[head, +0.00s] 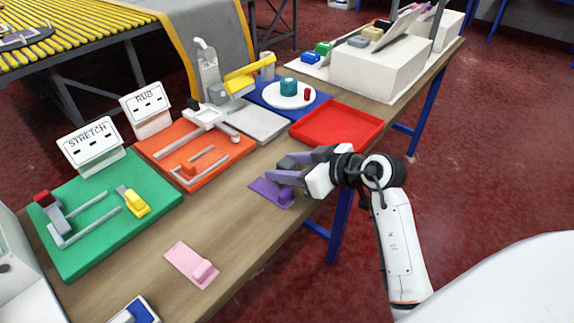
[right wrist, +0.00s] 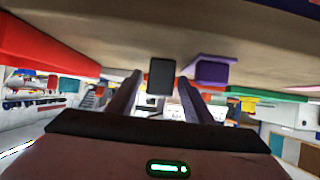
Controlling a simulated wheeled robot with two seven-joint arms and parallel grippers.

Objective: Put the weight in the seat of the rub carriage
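My right gripper (head: 278,170) is low over the table's front edge, just above and beside a purple pad with a block (head: 271,192). The right wrist view shows its fingers (right wrist: 158,90) apart, with a dark grey block (right wrist: 162,76) between or beyond them and a gap on each side. This may be the weight; in the head view I cannot pick it out near the gripper. The orange rub board (head: 158,150) stands behind the gripper to the left, with grey rails and a pale carriage-like piece (head: 203,116) at its back. My left gripper is not in view.
A green stretch board (head: 80,262) and a pink pad (head: 186,262) lie to the left. A blue mat holds a white plate with a teal cylinder (head: 289,86). Bare wood (head: 235,220) lies in front.

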